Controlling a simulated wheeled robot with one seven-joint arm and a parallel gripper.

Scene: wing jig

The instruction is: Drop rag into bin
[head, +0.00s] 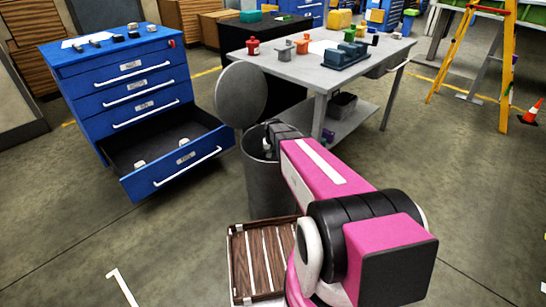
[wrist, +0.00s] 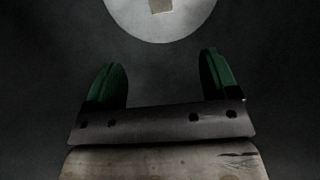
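The bin (head: 268,190) is a grey cylinder in the middle of the head view, with its round lid (head: 241,95) tipped up. My arm reaches over to it, and its end goes down into the bin's mouth, so the fingers are hidden there. In the wrist view my gripper (wrist: 160,78) has its two green fingers wide apart with nothing between them, against dark surroundings. Beyond them is a pale disc, cut by the top edge, with a small tan patch (wrist: 161,5) on it. I cannot tell whether this patch is the rag. No rag is clearly seen elsewhere.
A blue drawer cabinet (head: 115,85) stands left of the bin, its bottom drawer (head: 172,172) pulled out close to it. A grey workbench (head: 290,62) with several coloured parts stands behind right. A brown slatted case (head: 236,268) lies in front. A yellow ladder (head: 507,60) stands far right.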

